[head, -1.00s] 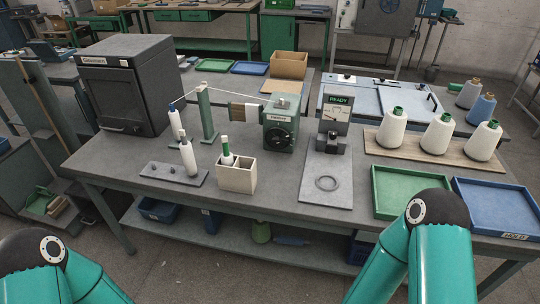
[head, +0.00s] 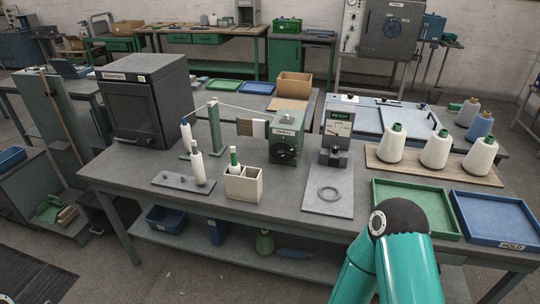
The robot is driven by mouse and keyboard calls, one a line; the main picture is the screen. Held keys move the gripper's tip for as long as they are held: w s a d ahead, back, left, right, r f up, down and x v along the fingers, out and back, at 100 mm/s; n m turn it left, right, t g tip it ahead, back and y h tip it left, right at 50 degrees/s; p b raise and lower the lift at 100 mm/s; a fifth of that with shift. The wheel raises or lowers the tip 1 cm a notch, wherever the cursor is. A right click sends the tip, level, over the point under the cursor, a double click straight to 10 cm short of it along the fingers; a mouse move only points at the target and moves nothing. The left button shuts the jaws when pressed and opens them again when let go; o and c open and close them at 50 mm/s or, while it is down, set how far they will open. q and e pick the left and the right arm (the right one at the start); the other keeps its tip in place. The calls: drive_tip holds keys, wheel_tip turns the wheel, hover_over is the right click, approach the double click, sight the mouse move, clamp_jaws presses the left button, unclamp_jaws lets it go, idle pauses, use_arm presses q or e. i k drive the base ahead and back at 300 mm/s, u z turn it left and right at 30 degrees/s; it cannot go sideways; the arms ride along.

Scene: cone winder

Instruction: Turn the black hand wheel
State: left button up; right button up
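The black hand wheel (head: 285,151) is on the front face of the green winder box (head: 290,137), in the middle of the grey table (head: 130,179). The wheel faces me and nothing covers it. A thread runs from the green post (head: 214,127) on the left toward the box. A small wood-and-dark block stands between post and box. Neither gripper is in view. A teal arm of mine shows at the bottom right, in front of the table's edge, with its gripper out of the picture.
A cream box (head: 243,187) with a bottle-like bobbin stands in front of the winder. A READY scale (head: 338,134) stands to its right. Cones on a board (head: 435,166), a green tray (head: 416,205) and a blue tray (head: 497,219) fill the right side. A dark oven (head: 147,100) stands left.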

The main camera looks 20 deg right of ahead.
sight(281, 154)
drive_tip(key=u, duration=0.1)
drive_tip(key=i, duration=1)
drive_tip(key=z, duration=0.1)
